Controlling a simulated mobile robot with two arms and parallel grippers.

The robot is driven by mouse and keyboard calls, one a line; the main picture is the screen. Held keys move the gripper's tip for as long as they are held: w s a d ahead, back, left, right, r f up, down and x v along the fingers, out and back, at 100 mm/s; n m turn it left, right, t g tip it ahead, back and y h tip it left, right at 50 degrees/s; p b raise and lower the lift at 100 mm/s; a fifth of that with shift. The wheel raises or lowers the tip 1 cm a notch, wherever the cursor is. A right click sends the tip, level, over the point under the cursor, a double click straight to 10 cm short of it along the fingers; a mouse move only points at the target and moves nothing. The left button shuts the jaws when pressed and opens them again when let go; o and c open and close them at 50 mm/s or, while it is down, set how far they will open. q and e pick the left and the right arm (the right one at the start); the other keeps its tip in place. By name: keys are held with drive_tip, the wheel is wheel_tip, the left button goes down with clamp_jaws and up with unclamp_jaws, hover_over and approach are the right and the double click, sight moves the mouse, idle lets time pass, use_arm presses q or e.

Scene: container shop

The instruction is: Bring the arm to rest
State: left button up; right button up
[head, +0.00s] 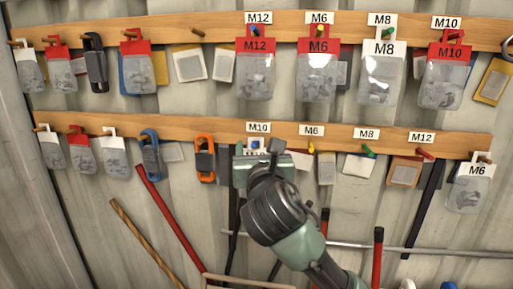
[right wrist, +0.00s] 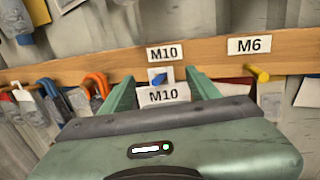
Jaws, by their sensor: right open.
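My right gripper (head: 263,151) is at the lower wooden rail, in front of the peg labelled M10. In the right wrist view, my right gripper (right wrist: 163,82) is open, its two green fingers reaching toward the rail on either side of a white card marked M10 (right wrist: 163,95). The card hangs at the blue peg (right wrist: 157,79), under the rail label M10 (right wrist: 161,54). I see a gap between the card and each finger. The gripper body hides whatever hangs below the card. My left gripper is not in view.
The upper rail (head: 203,28) holds bags marked M12 (head: 257,80), M6 (head: 317,80), M8 (head: 383,80) and M10 (head: 446,85). Orange (head: 204,158) and blue (head: 150,155) carabiners hang left of my gripper. An M6 bag (head: 469,190) hangs far right. Long-handled tools lean below.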

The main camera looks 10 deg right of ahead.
drive_tip(key=s+d+f+m+g+y, duration=0.1)
drive_tip(key=s+f+m+g, duration=0.3)
drive_tip(key=f, duration=0.6)
drive_tip(key=s+d+f+m+g, duration=0.1)
drive_tip(key=s+f+m, duration=0.5)
drive_tip(key=f, duration=0.4)
drive_tip(key=s+d+f+m+g+y, duration=0.1)
drive_tip(key=s+f+m+g, duration=0.2)
drive_tip(key=f+m, duration=0.5)
drive_tip(key=s+d+f+m+g, duration=0.25)
drive_tip(key=s+f+m, duration=0.55)
drive_tip(key=s, duration=0.4)
drive_tip(key=s+d+f+m+g, duration=0.1)
drive_tip(key=s+f+m+g, duration=0.4)
drive_tip(key=s+f, duration=0.6)
drive_tip(key=s+f+m+b, duration=0.1)
drive_tip(key=s+f+b, duration=0.1)
drive_tip(key=f, duration=1.3)
drive_tip(key=s+f+b, duration=0.2)
drive_tip(key=f, duration=1.3)
drive_tip(key=s+d+f+g+b, duration=0.1)
drive_tip(key=s+d+f+b, duration=0.2)
drive_tip(key=s+f, duration=1.3)
wheel_tip(320, 180, down, 2)
drive_tip(key=shift+f+y, duration=0.1)
drive_tip(key=shift+y, duration=0.2)
drive_tip(key=shift+d+g, duration=0.1)
drive_tip(key=shift+g, duration=0.15)
